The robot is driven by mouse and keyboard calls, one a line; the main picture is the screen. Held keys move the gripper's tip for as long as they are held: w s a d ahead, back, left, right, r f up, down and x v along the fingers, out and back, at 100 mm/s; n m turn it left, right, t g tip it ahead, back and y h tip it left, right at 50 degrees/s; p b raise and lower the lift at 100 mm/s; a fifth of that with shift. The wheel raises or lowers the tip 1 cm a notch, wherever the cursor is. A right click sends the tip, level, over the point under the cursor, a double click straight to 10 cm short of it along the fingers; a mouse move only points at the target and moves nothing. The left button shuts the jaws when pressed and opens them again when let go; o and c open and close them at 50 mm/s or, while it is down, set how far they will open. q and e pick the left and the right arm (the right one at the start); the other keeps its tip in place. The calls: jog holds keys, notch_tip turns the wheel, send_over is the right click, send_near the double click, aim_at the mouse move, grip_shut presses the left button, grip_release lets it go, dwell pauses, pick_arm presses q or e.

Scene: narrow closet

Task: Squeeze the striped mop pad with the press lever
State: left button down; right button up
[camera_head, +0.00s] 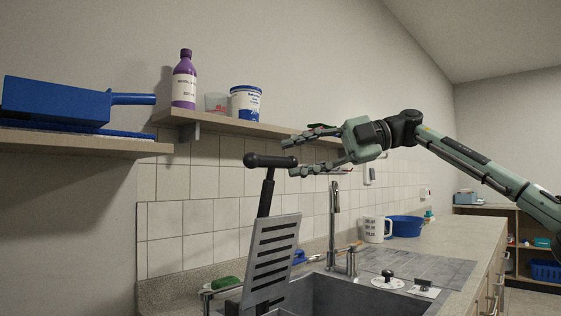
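The press lever stands upright at the sink, with a black T-shaped handle (270,160) on a dark shaft. A grey slotted press plate (271,258) is tilted below it. My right gripper (289,156) reaches in from the right with its two fingers spread. One finger is above the right end of the handle and one is below it in the picture; I cannot tell whether they touch it. My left gripper is not in view. I do not see the striped mop pad; the press plate and sink rim hide part of the area below.
A wall shelf (225,122) holds a purple bottle (184,82) and a white tub (246,103). A blue dustpan (58,102) lies on a left shelf. The tap (334,222) rises behind the sink (345,294). A mug (375,229) and blue bowl (405,226) stand on the counter.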

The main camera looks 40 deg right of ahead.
jog(key=v, duration=0.7)
jog(key=shift+s+d, duration=0.1)
jog(key=shift+d, duration=0.05)
dwell(0.3)
